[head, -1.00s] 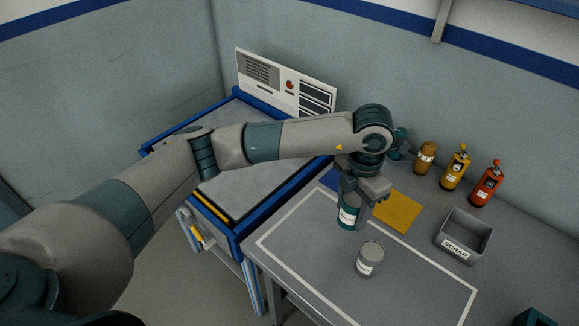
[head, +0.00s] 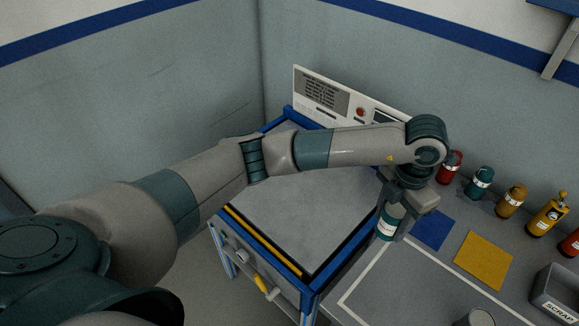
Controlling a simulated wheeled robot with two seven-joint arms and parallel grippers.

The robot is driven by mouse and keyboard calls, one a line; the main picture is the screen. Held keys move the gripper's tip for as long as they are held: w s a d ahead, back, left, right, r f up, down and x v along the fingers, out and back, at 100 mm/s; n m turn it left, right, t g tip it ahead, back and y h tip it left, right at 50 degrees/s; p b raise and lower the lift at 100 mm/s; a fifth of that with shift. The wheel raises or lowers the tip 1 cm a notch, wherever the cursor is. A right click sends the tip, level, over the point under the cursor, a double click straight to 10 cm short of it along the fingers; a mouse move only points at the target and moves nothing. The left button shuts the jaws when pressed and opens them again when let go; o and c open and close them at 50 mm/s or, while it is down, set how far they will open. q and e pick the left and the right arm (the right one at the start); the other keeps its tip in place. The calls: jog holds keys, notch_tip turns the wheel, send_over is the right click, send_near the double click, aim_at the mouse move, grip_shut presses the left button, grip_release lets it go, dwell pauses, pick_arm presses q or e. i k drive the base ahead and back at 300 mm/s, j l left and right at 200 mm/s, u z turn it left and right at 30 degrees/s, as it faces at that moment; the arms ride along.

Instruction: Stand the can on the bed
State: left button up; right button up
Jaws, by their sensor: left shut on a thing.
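A teal can with a white label (head: 387,222) is held upright in my left gripper (head: 393,215), which is shut on it. The gap below the can is hard to judge. My right gripper is not in view.
A control panel (head: 328,95) stands behind the bed. Blue (head: 432,230) and yellow (head: 484,261) squares lie on the workbench. Several bottles and cans line its back, with a scrap bin (head: 556,294) at right and a grey can (head: 478,318) at the bottom edge. The bed's surface is clear.

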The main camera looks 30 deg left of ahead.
aim_at(275, 197)
jog(key=j+z, duration=0.35)
jog(key=j, duration=1.25)
